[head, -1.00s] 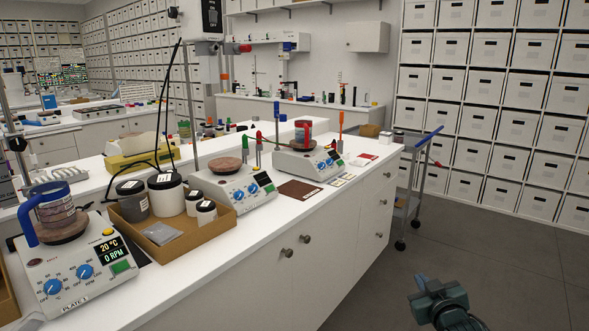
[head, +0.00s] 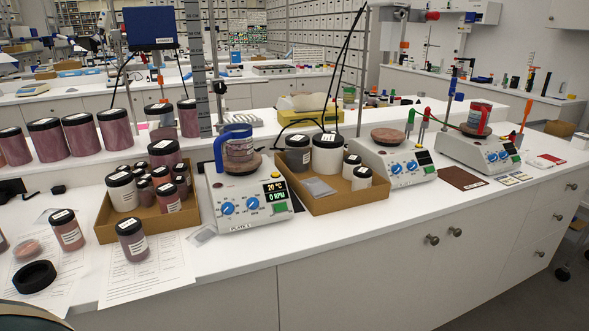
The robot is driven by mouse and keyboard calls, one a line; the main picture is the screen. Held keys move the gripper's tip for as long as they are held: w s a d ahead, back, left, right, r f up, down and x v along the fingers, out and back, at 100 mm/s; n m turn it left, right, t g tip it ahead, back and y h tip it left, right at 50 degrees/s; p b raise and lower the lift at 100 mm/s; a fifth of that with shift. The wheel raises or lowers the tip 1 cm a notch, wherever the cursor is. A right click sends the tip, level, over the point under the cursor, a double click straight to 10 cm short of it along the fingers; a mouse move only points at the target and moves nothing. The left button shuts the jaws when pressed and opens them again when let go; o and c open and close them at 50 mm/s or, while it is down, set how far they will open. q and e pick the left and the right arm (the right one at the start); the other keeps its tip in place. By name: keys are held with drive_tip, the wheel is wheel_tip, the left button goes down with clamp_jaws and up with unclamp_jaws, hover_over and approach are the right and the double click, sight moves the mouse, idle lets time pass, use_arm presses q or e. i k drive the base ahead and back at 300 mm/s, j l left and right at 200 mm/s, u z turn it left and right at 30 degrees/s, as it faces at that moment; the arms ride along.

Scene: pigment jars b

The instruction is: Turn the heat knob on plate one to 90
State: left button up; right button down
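Plate one (head: 243,222) is a white hot plate with "PLATE 1" on its front, standing on the bench left of centre. Its display (head: 275,191) reads 20 °C above 0 RPM. Two blue knobs sit on its sloped front; the left one is the heat knob (head: 227,208) and the right one is the RPM knob (head: 254,204). The exact setting of the heat knob is too small to read. Neither of my grippers shows in the head view now.
A cardboard tray of jars (head: 187,216) stands close left of plate one, and another cardboard tray (head: 322,205) close right. Two more hot plates (head: 405,178) (head: 490,158) stand further right. The bench front before plate one is clear.

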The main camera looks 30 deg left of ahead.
sight(227, 208)
drive_tip(key=u, duration=0.4)
drive_tip(key=k+j+u, duration=0.1)
drive_tip(key=u, duration=0.25)
drive_tip(key=k+u, duration=0.1)
drive_tip(key=u, duration=0.3)
